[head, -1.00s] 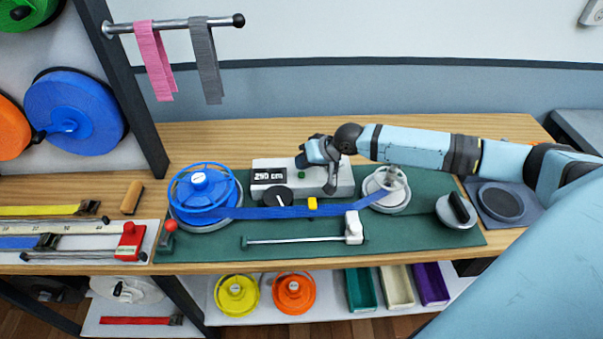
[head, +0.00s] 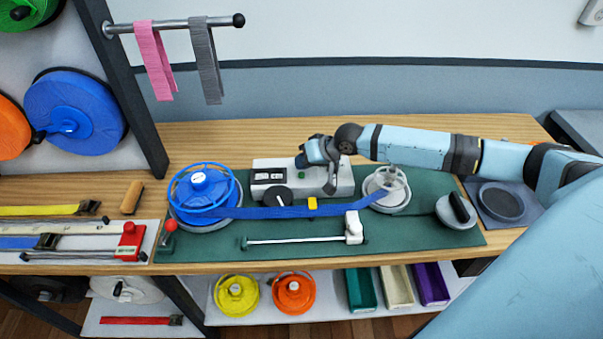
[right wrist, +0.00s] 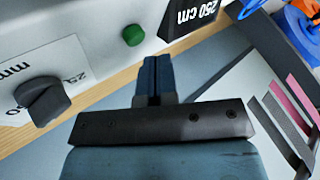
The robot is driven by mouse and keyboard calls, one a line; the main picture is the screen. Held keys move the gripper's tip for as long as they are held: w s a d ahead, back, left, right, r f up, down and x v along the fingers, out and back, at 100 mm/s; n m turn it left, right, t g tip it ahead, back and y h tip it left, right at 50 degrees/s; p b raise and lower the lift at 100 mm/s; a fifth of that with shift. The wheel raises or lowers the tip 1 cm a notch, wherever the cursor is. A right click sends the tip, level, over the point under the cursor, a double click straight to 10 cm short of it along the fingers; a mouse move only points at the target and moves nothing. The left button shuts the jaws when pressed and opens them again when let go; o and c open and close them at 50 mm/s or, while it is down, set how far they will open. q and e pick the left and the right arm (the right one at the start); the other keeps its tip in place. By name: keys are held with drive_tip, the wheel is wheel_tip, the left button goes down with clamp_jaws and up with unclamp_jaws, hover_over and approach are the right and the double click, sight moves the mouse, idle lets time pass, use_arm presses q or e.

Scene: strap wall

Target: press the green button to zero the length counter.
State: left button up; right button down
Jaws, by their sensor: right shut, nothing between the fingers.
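The green button (head: 301,175) sits on top of the pale counter box (head: 345,182) at the back of the green mat. It also shows in the right wrist view (right wrist: 134,35), with the display (right wrist: 192,14) beside it reading 250 cm. In the head view the display (head: 268,175) is too blurred to read. My right gripper (head: 302,161) is shut and empty, just behind and above the button. In the right wrist view its fingertips (right wrist: 155,60) lie close to the button, with a gap in the picture. My left gripper is not in view.
A dark knob (right wrist: 42,100) stands on the box beside the button. A blue strap (head: 270,212) runs in front of the box, from the blue reel (head: 203,190) to the clear reel (head: 388,188). Bare wood lies behind the box.

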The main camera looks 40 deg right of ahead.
drive_tip(key=shift+f, duration=0.1)
drive_tip(key=shift+f, duration=0.3)
drive_tip(key=shift+f, duration=0.55)
idle(0.6)
drive_tip(key=shift+r, duration=0.1)
drive_tip(key=shift+r+p, duration=0.9)
drive_tip(key=shift+p, duration=0.35)
